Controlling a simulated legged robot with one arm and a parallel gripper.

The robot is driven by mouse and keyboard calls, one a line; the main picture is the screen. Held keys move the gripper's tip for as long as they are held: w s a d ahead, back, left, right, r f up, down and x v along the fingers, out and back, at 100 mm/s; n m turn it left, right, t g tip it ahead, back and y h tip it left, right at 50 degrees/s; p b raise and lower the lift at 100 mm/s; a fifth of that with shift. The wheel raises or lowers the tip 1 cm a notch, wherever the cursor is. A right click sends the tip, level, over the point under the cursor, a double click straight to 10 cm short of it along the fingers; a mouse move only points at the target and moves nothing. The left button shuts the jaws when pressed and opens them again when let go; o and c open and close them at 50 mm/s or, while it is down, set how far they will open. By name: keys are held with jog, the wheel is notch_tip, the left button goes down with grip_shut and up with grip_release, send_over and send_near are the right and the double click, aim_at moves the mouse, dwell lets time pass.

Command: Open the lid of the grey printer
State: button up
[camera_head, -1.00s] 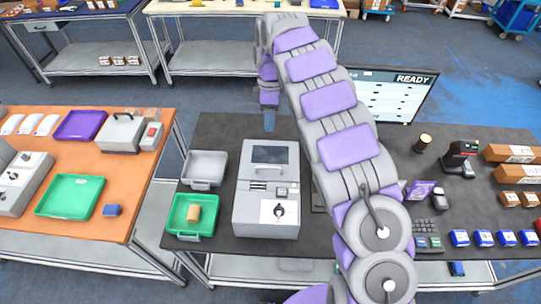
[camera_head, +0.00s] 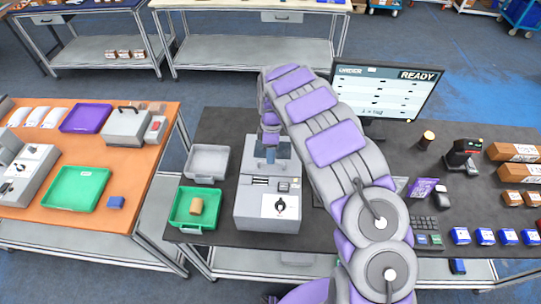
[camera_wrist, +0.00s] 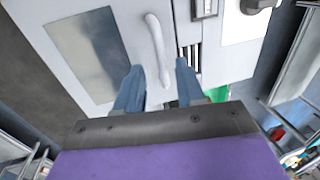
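The grey printer (camera_head: 267,212) stands on the black table, left of my arm. Its lid (camera_wrist: 205,65) looks shut in the wrist view, with a dark window panel (camera_wrist: 88,45) and a light curved handle (camera_wrist: 157,48). My gripper (camera_wrist: 156,72) is open, with its two blue fingers on either side of the lower part of the handle. I cannot tell whether the fingers touch it. In the head view my gripper (camera_head: 270,152) is over the rear part of the printer and hides part of the lid.
A grey tray (camera_head: 222,164) and a green tray (camera_head: 181,220) holding a tan block stand left of the printer. A monitor (camera_head: 385,92) stands behind my arm. A keypad, a scanner (camera_head: 463,156) and several boxes are on the right.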

jog(key=shift+s+f, duration=0.15)
jog(key=shift+f, duration=0.6)
jog(key=shift+a+f, duration=0.15)
jog(key=shift+a, duration=0.1)
jog(key=shift+d, duration=0.1)
grip_shut()
